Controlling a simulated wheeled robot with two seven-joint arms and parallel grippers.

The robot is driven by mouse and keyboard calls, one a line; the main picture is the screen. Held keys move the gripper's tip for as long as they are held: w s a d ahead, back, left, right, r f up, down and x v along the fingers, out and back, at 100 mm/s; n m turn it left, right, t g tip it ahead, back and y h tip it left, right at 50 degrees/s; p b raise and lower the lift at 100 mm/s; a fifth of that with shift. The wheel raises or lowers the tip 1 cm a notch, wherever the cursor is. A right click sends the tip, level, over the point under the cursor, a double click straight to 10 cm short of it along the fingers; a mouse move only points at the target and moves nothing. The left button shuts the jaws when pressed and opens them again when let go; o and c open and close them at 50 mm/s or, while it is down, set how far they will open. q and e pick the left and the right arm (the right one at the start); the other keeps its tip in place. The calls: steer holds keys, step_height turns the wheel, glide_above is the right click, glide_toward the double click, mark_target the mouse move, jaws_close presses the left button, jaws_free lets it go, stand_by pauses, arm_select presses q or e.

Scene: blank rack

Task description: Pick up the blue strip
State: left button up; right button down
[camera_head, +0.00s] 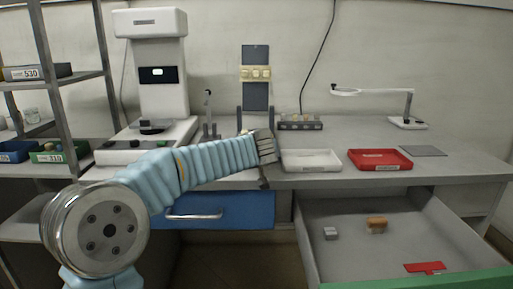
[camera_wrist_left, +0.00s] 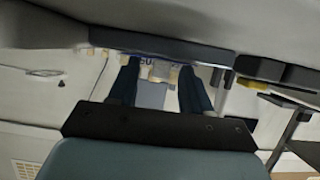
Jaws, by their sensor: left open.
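I cannot make out the blue strip for certain in either view. A small blue patch with lettering (camera_wrist_left: 149,60) shows in the left wrist view, partly covered. My left gripper (camera_head: 265,149) is at the bench's front edge, before a dark upright rack (camera_head: 256,96) with several cream blocks (camera_head: 255,73). In the left wrist view, which is upside down, the fingers of my left gripper (camera_wrist_left: 160,85) stand apart and nothing shows held between them. My right gripper is not in view.
A white tray (camera_head: 311,152) and a red tray (camera_head: 380,151) stand on the bench right of my gripper. A black block holder (camera_head: 300,126) is behind. An open drawer (camera_head: 345,265) holds small items. A white instrument (camera_head: 160,100) stands left.

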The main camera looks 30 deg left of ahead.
arm_select(q)
jaws_close()
steer(key=shift+r, duration=0.1)
